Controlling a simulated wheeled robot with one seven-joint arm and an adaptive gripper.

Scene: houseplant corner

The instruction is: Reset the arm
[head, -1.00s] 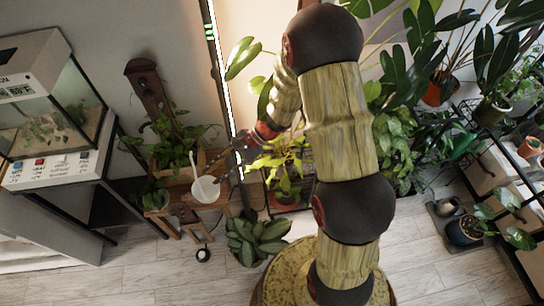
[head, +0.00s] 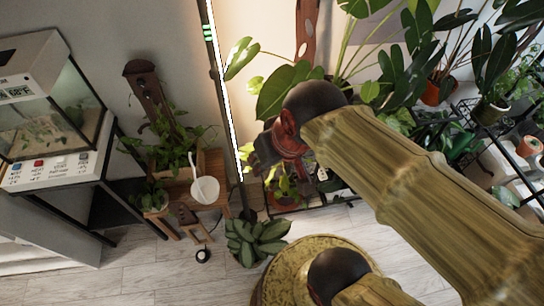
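My arm is bent, with its long bamboo-look link running from the middle of the head view down to the lower right. Its red and dark wrist end (head: 285,138) is near the middle, in front of the plants. My gripper's fingers cannot be made out clearly, so I cannot tell whether they are open or shut. A white bowl (head: 205,190) with a thin white handle or stick stands on a small wooden stand (head: 180,205), left of the wrist and apart from it.
A leafy potted plant (head: 255,238) stands on the floor below the wrist. A glass tank (head: 50,125) is at the left. Tall plants (head: 400,60) and a black shelf (head: 535,165) with pots fill the right. Pale floor (head: 150,265) is open at the lower left.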

